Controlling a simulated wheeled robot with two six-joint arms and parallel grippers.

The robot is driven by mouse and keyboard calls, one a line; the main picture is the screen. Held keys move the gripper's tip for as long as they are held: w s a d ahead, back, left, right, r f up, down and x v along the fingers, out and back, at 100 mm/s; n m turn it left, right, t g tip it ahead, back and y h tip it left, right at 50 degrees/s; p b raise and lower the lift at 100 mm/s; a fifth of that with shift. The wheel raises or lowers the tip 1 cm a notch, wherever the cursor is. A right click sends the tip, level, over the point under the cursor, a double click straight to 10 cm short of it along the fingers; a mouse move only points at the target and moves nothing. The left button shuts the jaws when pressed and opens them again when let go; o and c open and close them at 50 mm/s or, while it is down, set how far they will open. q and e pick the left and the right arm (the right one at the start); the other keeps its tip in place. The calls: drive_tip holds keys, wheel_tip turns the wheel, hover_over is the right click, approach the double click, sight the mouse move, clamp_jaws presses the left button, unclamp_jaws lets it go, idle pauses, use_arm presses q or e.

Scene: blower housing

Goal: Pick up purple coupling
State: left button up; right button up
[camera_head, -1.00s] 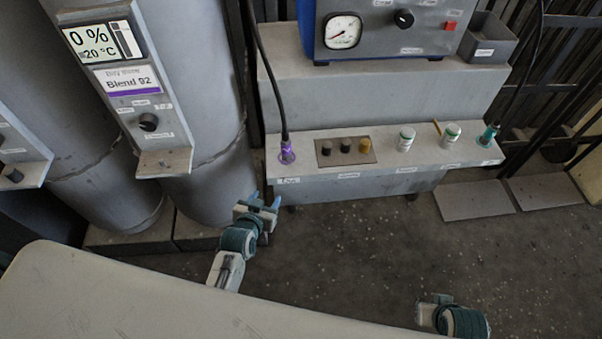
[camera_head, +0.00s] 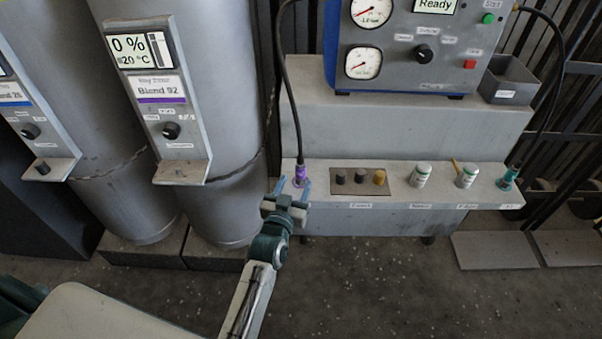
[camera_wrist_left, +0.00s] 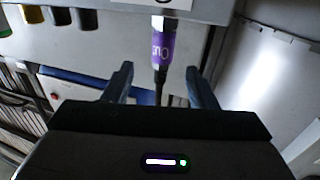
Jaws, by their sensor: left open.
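The purple coupling (camera_head: 301,174) stands upright at the left end of the grey shelf (camera_head: 440,192), with a black hose (camera_head: 288,95) rising from its top. My left gripper (camera_head: 292,187) is open just in front of it, its blue fingertips close to either side in the head view. In the left wrist view the purple coupling (camera_wrist_left: 161,50) sits beyond and between the two open fingers (camera_wrist_left: 160,85). I cannot tell whether a finger touches it. My right gripper is not in view.
Right of the coupling are a plate with dark and gold caps (camera_head: 360,178), white-green containers (camera_head: 420,174) and a teal coupling (camera_head: 508,180). A gauge panel (camera_head: 420,50) stands behind. Grey cylinders with a Blend 92 display (camera_head: 150,70) stand left.

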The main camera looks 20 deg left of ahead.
sight(300, 172)
use_arm(q)
drive_tip(key=w, duration=0.3)
drive_tip(key=shift+a+f, duration=0.1)
drive_tip(key=shift+f, duration=0.1)
drive_tip(key=w, duration=0.2)
drive_tip(key=w+b, duration=0.2)
drive_tip(key=w, duration=0.1)
drive_tip(key=shift+w+a+f, duration=0.15)
drive_tip(key=shift+w+f, duration=0.1)
drive_tip(key=shift+w, duration=0.35)
drive_tip(key=shift+r, duration=0.1)
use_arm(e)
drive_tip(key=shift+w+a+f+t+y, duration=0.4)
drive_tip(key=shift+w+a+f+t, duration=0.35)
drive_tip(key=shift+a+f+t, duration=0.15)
use_arm(q)
drive_tip(key=shift+c, duration=0.4)
clamp_jaws()
